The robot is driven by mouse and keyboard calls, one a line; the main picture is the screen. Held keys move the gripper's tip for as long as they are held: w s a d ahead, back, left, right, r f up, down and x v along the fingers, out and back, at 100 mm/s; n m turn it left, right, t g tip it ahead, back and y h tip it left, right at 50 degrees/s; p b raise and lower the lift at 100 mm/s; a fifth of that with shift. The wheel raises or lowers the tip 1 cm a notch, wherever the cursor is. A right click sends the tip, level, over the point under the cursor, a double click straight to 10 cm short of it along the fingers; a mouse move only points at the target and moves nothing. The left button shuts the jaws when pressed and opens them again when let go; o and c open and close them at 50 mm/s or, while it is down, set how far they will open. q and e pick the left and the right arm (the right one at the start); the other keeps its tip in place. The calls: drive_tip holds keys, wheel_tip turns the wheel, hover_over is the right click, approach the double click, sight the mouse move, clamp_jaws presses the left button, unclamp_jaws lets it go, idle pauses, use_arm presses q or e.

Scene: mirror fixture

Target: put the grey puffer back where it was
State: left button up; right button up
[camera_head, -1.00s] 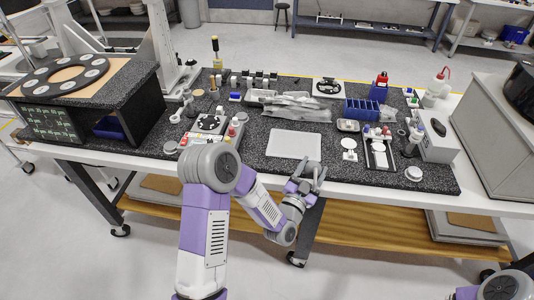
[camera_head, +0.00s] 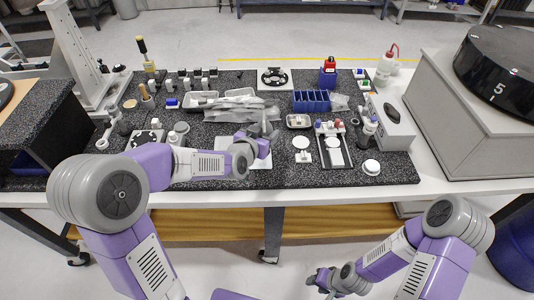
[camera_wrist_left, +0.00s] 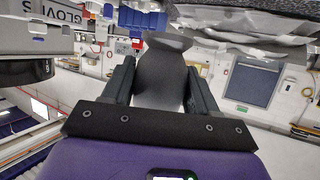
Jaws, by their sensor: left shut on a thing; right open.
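In the head view the puffer (camera_head: 266,122) is small and partly hidden by the gripper. My right gripper (camera_head: 325,278) is open and empty, low in front of the table, over the floor.
A blue bin rack (camera_head: 311,101) and a red-topped blue bottle (camera_head: 328,72) stand behind. Clear plastic bags (camera_head: 240,112) lie just beyond the left gripper. A black tray (camera_head: 333,150) and white discs (camera_head: 301,142) lie to its right. A grey box (camera_head: 390,122) stands at the right edge.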

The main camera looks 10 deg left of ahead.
use_arm(q)
drive_tip(key=f+b, duration=0.1)
drive_tip(key=f, duration=0.4)
drive_tip(key=shift+s+f+b, duration=0.2)
drive_tip(key=shift+b, duration=0.1)
drive_tip(key=shift+f+b, duration=0.45)
drive_tip(key=shift+f, duration=1.75)
drive_tip(key=shift+f, duration=0.1)
drive_tip(key=o, duration=0.7)
